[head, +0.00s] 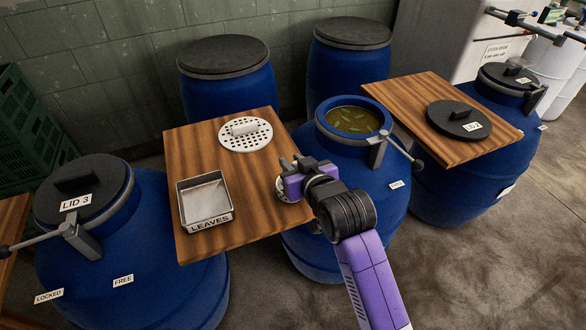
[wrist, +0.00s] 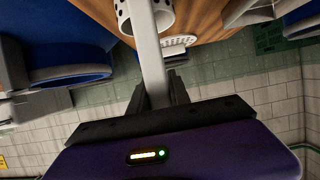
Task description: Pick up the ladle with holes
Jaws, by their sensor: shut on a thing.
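The ladle with holes shows in the wrist view as a pale handle (wrist: 149,60) leading to a white perforated cup (wrist: 160,14), partly cut off by the frame's top edge. My gripper (wrist: 158,95) is shut on the handle, which runs between its two dark fingers. In the head view my gripper (head: 292,170) is over the right edge of the left wooden board (head: 240,183). A small white part of the ladle (head: 281,188) shows beside it. The rest is hidden behind my gripper. I cannot tell whether the ladle touches the board.
The board also bears a white perforated disc (head: 245,128) and a metal tray marked LEAVES (head: 205,224). An open blue barrel (head: 370,190) with greenish liquid stands right of my gripper, with a lever clamp (head: 380,150). Closed barrels stand behind and at both sides.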

